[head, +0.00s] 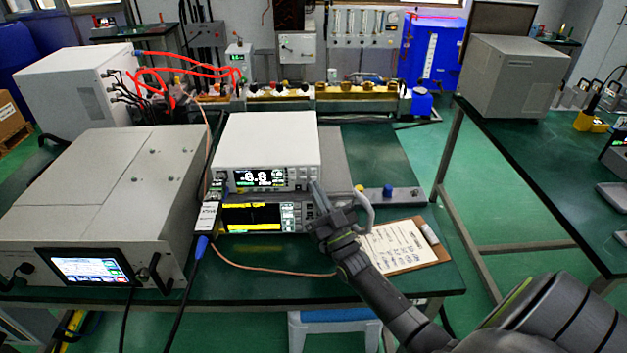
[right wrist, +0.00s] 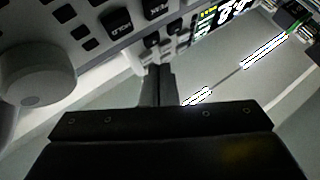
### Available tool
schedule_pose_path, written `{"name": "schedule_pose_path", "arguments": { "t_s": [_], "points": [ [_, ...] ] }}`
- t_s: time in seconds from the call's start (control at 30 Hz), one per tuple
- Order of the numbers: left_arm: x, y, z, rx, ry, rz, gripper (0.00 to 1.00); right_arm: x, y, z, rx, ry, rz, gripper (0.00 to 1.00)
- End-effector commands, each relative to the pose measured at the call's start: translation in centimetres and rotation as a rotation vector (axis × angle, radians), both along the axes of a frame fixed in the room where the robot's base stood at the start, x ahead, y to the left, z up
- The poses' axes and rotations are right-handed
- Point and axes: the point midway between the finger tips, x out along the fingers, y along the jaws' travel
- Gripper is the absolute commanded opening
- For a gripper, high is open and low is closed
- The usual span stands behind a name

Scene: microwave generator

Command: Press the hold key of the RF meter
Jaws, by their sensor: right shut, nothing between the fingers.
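A white bench meter (head: 268,140) with large white digits on a dark display stands on top of a lower instrument (head: 252,217); it looks like the RF meter. My right gripper (head: 318,188) is shut and empty, at the right end of the meter's front. In the right wrist view, the shut fingers (right wrist: 160,70) point at a panel with small buttons. That view is upside down and shows a dark labelled key (right wrist: 117,20), whose lettering may read HOLD, left of the fingertips. Contact with any key cannot be made out. My left gripper is not in view.
A large grey cabinet with a lit screen (head: 90,268) stands left of the meter. A clipboard (head: 400,250) lies right of my right gripper. A grey bar with a blue knob (head: 388,190) lies behind it. A round knob (right wrist: 38,75) shows in the right wrist view.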

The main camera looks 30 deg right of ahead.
Motion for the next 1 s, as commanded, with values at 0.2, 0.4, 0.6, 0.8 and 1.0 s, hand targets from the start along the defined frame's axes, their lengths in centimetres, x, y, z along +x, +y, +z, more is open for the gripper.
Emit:
{"name": "schedule_pose_path", "arguments": {
  "t_s": [0.2,0.4,0.6,0.8,1.0],
  "points": [
    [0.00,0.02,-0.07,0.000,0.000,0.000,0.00,0.08,-0.04,-0.03,0.000,0.000,0.000,0.00],
    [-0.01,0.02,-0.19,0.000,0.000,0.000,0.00,0.29,-0.18,-0.02,0.000,0.000,0.000,0.00],
    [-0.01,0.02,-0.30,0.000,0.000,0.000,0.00,0.49,-0.30,-0.04,0.000,0.000,0.000,0.00],
    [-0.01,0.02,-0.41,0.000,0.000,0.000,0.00,0.69,-0.43,-0.05,0.000,0.000,0.000,0.00],
    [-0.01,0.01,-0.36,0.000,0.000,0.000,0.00,0.68,-0.41,-0.02,0.000,0.001,0.000,0.00]
  ]
}}
